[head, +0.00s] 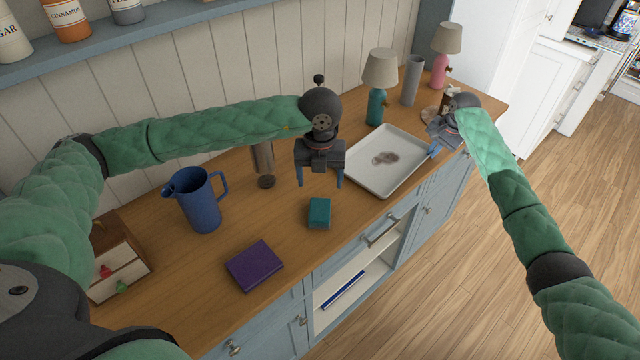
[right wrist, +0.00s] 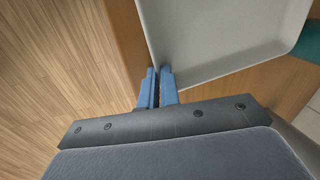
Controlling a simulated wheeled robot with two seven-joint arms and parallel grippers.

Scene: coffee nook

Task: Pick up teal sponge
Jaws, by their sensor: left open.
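The teal sponge (head: 319,212) is a small block lying on the wooden counter, near its front edge. My left gripper (head: 320,182) is open and empty, with its blue fingers pointing down above and just behind the sponge. My right gripper (head: 435,151) is at the right corner of the white tray (head: 356,184). In the right wrist view its blue fingers (right wrist: 159,90) are close together at the tray's rim (right wrist: 148,35), and they look shut on it. A brown stain (head: 385,158) marks the tray's floor.
A purple book (head: 254,266) lies left of the sponge. A blue pitcher (head: 199,203) and a brown cylinder (head: 263,160) stand behind. A teal lamp (head: 377,100), grey vase (head: 412,80) and pink lamp (head: 442,62) stand behind the tray. A small drawer box (head: 122,272) is at left.

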